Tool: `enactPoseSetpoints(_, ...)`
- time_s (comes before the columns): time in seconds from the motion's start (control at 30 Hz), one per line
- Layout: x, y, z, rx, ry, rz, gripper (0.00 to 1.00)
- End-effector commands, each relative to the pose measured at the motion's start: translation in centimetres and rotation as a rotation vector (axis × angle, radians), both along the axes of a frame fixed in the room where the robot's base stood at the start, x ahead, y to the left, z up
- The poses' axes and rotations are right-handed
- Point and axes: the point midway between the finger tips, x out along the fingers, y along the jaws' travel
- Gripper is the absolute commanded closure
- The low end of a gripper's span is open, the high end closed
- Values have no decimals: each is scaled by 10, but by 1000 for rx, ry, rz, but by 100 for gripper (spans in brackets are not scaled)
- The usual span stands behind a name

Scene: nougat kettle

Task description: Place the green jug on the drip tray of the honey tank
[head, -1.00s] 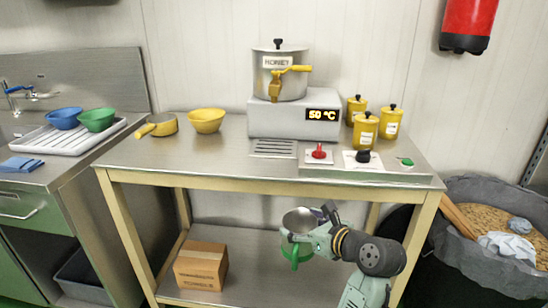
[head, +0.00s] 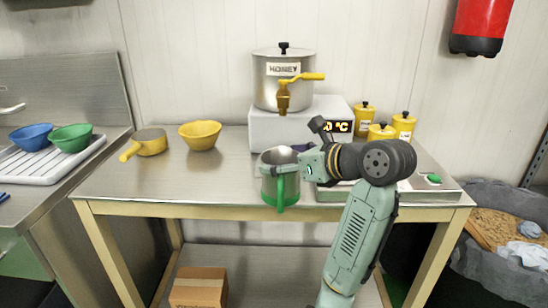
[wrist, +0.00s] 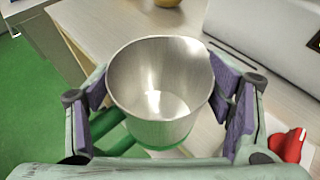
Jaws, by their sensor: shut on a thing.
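The green jug (head: 268,187) has a bare steel inside and upper wall, with a green lower part and handle. My gripper (head: 303,167) is shut on it from the right. The jug is upright and empty, near the table's front edge. In the wrist view the jug (wrist: 158,98) sits between the two finger pads. The honey tank (head: 270,90), a steel pot with a yellow tap (head: 283,98), stands on a white heater base behind the jug. The drip tray is mostly hidden behind the jug in the head view; its dark slots (wrist: 238,57) show in the wrist view.
A yellow bowl (head: 200,136) and a yellow pan (head: 150,141) stand on the left of the steel table (head: 130,182). Yellow jars (head: 403,125) stand at the right. A red knob (wrist: 290,145) is close to my gripper's right side.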

Motion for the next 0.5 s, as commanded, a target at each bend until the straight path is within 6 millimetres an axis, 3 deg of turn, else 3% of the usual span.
enactPoseSetpoints(0.17, 29, -1, 3, 3, 4, -2, 78)
enactPoseSetpoints(0.5, 118, 0, 4, 2, 4, -1, 78)
